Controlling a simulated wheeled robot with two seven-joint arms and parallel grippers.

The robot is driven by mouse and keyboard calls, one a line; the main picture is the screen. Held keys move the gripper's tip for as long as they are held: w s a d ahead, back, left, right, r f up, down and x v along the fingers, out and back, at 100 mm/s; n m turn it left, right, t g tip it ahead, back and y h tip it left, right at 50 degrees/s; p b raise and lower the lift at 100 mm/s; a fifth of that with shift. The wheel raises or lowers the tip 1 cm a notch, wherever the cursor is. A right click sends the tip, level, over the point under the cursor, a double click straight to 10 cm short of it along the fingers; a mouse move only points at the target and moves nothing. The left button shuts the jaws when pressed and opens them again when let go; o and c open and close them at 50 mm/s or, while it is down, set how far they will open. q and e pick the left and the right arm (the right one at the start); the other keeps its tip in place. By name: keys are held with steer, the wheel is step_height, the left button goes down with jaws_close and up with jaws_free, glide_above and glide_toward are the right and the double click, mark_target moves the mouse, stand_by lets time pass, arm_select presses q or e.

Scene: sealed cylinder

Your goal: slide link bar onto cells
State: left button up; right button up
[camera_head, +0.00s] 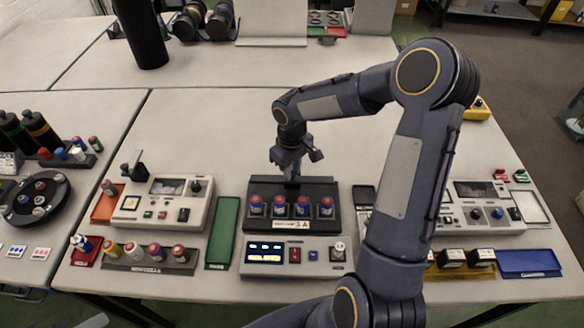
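Several blue cells with red tops (280,206) stand upright in a row in a black holder (325,188) at the middle of the table. My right gripper (292,178) points down over the back part of this holder, just behind the cells. Its fingertips are small and dark against the black holder, so I cannot tell whether they are open or shut, or whether they touch anything. I cannot make out a link bar clearly; it may be hidden at the fingertips. My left gripper is not in view.
A device with a lit display (264,252) stands in front of the holder. A green tray (222,232) lies to its left, beside a beige instrument (153,203). My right arm hides part of the right side. A blue tray (528,263) lies at front right.

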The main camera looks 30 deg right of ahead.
jaws_close()
steer(key=shift+s+a+f, duration=0.1)
steer(key=shift+s+a, duration=0.05)
steer(key=shift+s, duration=0.1)
steer(key=s+a+b, duration=0.1)
steer(key=s+a, duration=0.1)
steer(key=s, duration=0.1)
steer(key=s+a+b, duration=0.1)
steer(key=s, duration=0.1)
steer(key=shift+b, duration=0.35)
steer(key=shift+o, duration=1.8)
jaws_free()
steer(key=o, duration=0.4)
steer(key=shift+a, duration=0.1)
